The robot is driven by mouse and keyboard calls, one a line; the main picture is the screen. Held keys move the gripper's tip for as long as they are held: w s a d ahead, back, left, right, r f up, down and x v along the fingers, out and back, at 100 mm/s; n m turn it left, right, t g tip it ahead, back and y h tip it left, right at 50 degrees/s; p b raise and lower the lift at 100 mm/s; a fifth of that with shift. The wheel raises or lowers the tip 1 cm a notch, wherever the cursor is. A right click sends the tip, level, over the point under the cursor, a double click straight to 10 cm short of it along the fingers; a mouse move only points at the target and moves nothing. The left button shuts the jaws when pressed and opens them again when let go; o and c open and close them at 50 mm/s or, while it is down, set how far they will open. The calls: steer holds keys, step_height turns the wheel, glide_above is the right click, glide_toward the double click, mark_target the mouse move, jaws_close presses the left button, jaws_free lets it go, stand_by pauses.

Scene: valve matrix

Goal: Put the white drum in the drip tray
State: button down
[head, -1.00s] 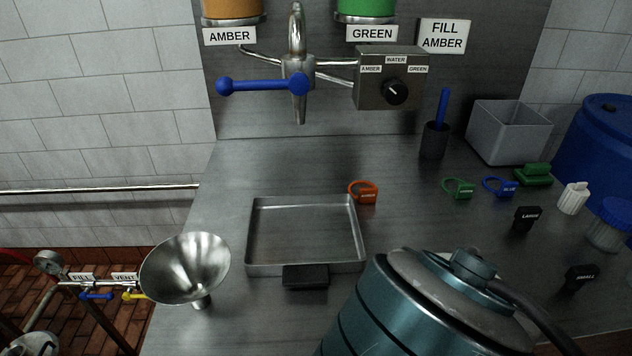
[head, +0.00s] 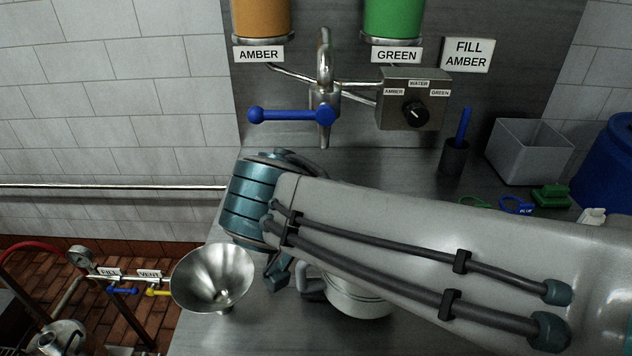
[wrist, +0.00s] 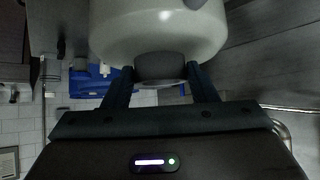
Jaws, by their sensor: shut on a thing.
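The white drum (head: 358,303) shows below my forearm in the head view, its upper part hidden by the arm. In the wrist view the drum (wrist: 160,32) fills the top middle, with a dark grip piece between my fingers. My gripper (wrist: 161,76) is shut on that piece. In the head view the gripper is mostly hidden behind my arm. The drip tray is hidden behind my arm and the drum. I cannot tell whether the drum touches anything beneath it.
A steel funnel (head: 212,278) stands at the left of the counter, close to my wrist. A tap with a blue lever (head: 290,115) and a selector box (head: 412,100) are behind my arm. A grey bin (head: 530,150) and a blue barrel (head: 607,165) are at the right.

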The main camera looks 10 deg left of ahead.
steer(key=w+a+f+p, duration=0.3)
steer(key=w+a+p, duration=0.3)
steer(key=w+a, duration=0.3)
steer(key=shift+w+a+f+p, duration=0.25)
steer(key=shift+p, duration=0.15)
steer(key=shift+f+b, duration=0.2)
steer(key=shift+b, duration=0.2)
steer(key=c, duration=0.6)
jaws_free()
steer(key=shift+r, duration=0.1)
